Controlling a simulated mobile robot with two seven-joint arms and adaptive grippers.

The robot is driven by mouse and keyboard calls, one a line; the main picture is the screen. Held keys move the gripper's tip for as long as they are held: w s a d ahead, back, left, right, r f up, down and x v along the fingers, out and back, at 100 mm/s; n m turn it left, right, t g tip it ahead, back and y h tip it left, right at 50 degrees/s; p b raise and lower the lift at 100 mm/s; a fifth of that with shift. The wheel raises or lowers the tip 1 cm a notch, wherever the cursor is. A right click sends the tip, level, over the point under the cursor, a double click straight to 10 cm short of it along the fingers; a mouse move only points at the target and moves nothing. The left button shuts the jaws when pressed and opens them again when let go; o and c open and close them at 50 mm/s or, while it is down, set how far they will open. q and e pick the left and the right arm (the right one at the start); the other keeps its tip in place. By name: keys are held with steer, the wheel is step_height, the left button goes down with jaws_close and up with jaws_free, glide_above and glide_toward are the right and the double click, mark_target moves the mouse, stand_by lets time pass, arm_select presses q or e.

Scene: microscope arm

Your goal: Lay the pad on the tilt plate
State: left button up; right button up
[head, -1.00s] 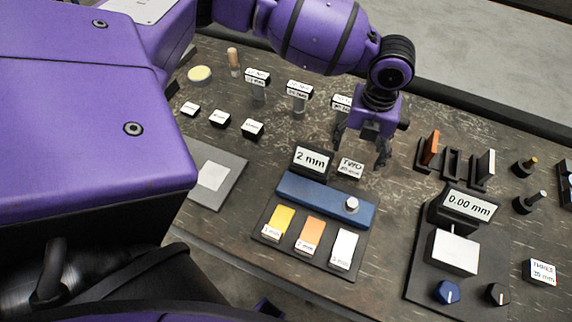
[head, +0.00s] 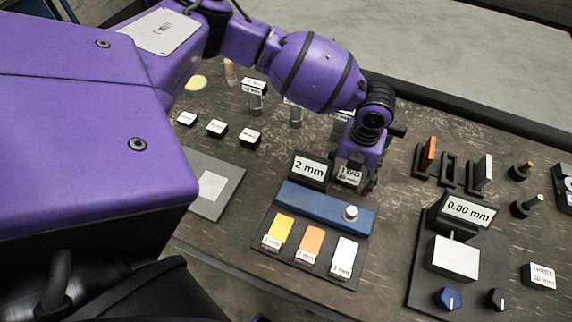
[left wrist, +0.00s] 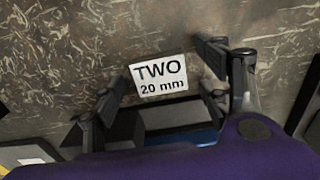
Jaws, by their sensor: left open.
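No part is labelled as pad or tilt plate, so I cannot tell for sure which they are. A dark block with a white label "TWO 20 mm" (head: 349,174) stands behind the blue bar (head: 318,208); its label also shows in the left wrist view (left wrist: 160,76). My left gripper (head: 355,182) is low over this block. In the left wrist view my left gripper (left wrist: 162,98) is open, with fingers on both sides of the label; contact is not clear. A pale square (head: 212,184) lies on a dark plate (head: 232,190) at left. My right gripper is out of view.
A "2 mm" display (head: 309,170) stands close left of my gripper. Yellow (head: 279,229), orange (head: 309,240) and white (head: 343,256) strips lie before the blue bar. A "0.00 mm" display (head: 468,208) and a pale block (head: 452,258) stand at right. Upright holders stand at back right.

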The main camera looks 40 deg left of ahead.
arm_select(q)
steer(key=c, duration=1.6)
steer(key=shift+w+r, duration=0.1)
steer(key=shift+r, duration=0.05)
jaws_close()
